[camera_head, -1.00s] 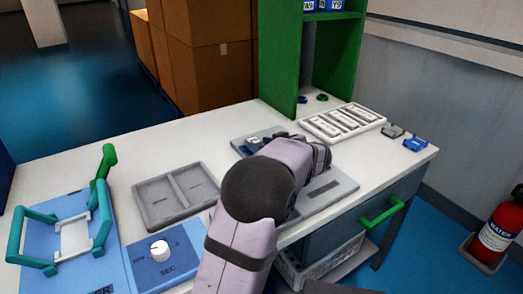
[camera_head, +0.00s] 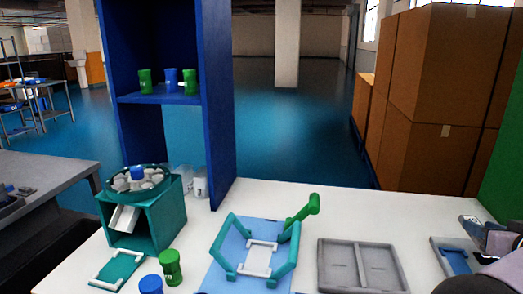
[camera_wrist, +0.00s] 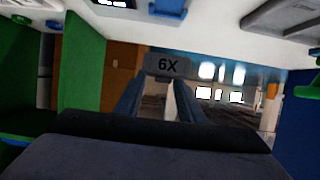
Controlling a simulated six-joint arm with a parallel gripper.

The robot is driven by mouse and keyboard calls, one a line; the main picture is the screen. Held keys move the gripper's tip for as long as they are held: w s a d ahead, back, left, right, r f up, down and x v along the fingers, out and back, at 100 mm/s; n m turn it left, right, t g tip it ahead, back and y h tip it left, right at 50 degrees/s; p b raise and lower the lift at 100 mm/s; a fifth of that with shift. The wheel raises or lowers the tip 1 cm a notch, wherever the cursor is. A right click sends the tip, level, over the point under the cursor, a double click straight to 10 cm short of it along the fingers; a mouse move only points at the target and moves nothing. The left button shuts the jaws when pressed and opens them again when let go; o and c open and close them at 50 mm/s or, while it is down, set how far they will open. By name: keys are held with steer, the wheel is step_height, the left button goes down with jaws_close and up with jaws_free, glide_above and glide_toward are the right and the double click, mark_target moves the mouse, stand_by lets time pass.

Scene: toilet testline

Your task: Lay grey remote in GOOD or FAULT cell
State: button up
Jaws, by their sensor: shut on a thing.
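In the wrist view my gripper (camera_wrist: 160,82) is shut on a grey piece marked 6X (camera_wrist: 168,66), seemingly the grey remote. Only its labelled end shows beyond the fingers. In the head view a grey tray with two shallow cells (camera_head: 355,265) lies on the bench, right of the blue fixture. Both cells look empty, and I cannot read GOOD or FAULT on them. Part of my arm shows at the right edge of the head view, right of the tray.
A blue fixture with teal bars and a green lever (camera_head: 258,250) stands left of the tray. Further left are a teal box with a round bowl (camera_head: 150,215), a green bottle (camera_head: 171,267) and a blue shelf (camera_head: 215,110). A blue-grey pad (camera_head: 452,257) lies right of the tray.

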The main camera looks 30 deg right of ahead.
step_height(320, 180, up, 22)
steer(key=p, duration=2.1)
steer(key=n+t+y+b, duration=0.3)
steer(key=n+y+b, duration=0.1)
steer(key=b, duration=1.2)
glide_above(393, 240)
steer(key=shift+f, duration=12.65)
steer(key=shift+w+d, duration=0.1)
steer(key=shift+w, duration=0.05)
steer(key=shift+f+n+y, duration=0.1)
steer(key=shift+n+y, duration=0.2)
steer(key=shift+f+p, duration=1.1)
steer(key=shift+f, duration=3.8)
steer(key=shift+f+b, duration=0.25)
steer(key=shift+b, duration=0.2)
steer(key=o, duration=1.2)
